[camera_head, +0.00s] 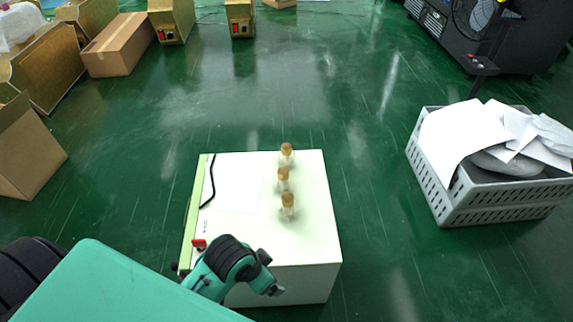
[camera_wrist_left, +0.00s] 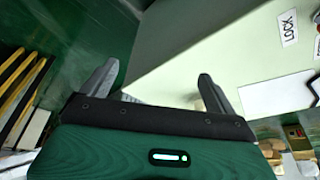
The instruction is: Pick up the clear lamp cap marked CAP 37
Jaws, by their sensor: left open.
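Three small bottle-like pieces with amber-brown tops stand in a row on the white box top (camera_head: 240,225): a far one (camera_head: 287,153), a middle one (camera_head: 283,179) and a near one (camera_head: 288,206). I cannot read CAP 37 on any of them, nor tell which is the clear cap. My left gripper (camera_head: 271,273) is at the box's near edge, on the camera's side of the row. In the left wrist view its two fingers (camera_wrist_left: 158,72) are apart with nothing between them, beside a pale box surface. My right gripper is out of view.
A black cable (camera_head: 209,185) lies along the box's left side, with a red switch (camera_head: 199,245) near its front corner. A LOCK label (camera_wrist_left: 288,28) shows in the wrist view. A grey crate of papers (camera_head: 447,205) stands to the right. Green floor surrounds the box.

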